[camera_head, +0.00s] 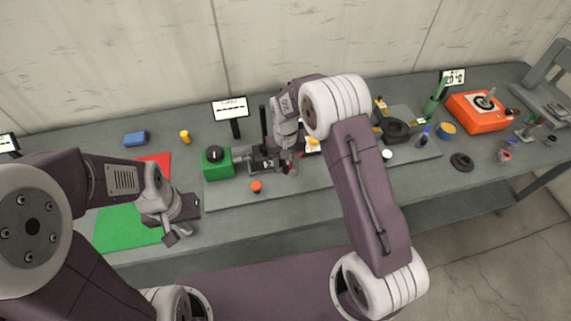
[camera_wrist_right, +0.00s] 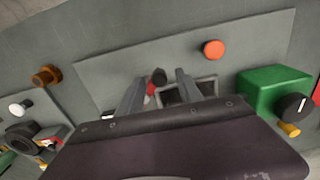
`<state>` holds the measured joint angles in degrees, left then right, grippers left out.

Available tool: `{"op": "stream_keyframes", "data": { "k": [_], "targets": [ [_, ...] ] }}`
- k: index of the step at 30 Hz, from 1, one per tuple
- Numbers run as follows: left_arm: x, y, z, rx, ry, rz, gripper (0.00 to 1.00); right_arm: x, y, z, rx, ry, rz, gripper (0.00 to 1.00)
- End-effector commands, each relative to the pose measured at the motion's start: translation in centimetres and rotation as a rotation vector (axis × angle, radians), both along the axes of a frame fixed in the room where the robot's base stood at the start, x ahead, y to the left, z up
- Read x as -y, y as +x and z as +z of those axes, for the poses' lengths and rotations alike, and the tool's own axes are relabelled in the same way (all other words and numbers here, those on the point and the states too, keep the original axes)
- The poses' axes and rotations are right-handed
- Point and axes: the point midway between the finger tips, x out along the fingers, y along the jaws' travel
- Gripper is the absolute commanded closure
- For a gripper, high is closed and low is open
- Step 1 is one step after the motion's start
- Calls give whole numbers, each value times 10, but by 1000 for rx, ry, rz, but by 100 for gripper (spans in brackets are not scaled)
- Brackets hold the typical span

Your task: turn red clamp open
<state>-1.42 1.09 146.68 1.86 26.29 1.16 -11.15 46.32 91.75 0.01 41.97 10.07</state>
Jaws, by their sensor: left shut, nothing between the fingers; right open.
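The red clamp shows only as a small red part (camera_head: 289,169) beside the dark vise-like block in the head view, mostly hidden by my right arm. In the right wrist view a red piece (camera_wrist_right: 150,90) with a dark rounded end (camera_wrist_right: 158,76) lies between the fingers. My right gripper (camera_wrist_right: 157,82) is open around it, one finger on each side; contact cannot be told. In the head view my right gripper (camera_head: 289,160) points down over the grey board.
A green box (camera_head: 217,163) with a black knob and an orange-red knob (camera_head: 256,187) are left of the right gripper. A black post (camera_head: 263,127) stands close behind. A black ring (camera_head: 396,130) and orange machine (camera_head: 476,113) are to the right. The front of the board is fairly clear.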

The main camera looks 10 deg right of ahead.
Motion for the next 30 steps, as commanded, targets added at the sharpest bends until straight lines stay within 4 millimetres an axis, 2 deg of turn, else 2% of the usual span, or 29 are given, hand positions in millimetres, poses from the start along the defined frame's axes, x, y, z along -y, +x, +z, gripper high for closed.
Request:
{"op": "stream_keyframes", "data": {
  "k": [9,13,17,30],
  "targets": [
    [0,0,-16,0,0,0,100,-1,2,63,7,1,0,57],
    [0,0,-17,0,0,0,100,-1,2,81,5,1,0,57],
    [0,0,-17,0,0,0,100,0,1,88,3,0,0,57],
    [0,0,-18,0,0,0,100,1,1,87,2,0,-3,57]
  ]
}}
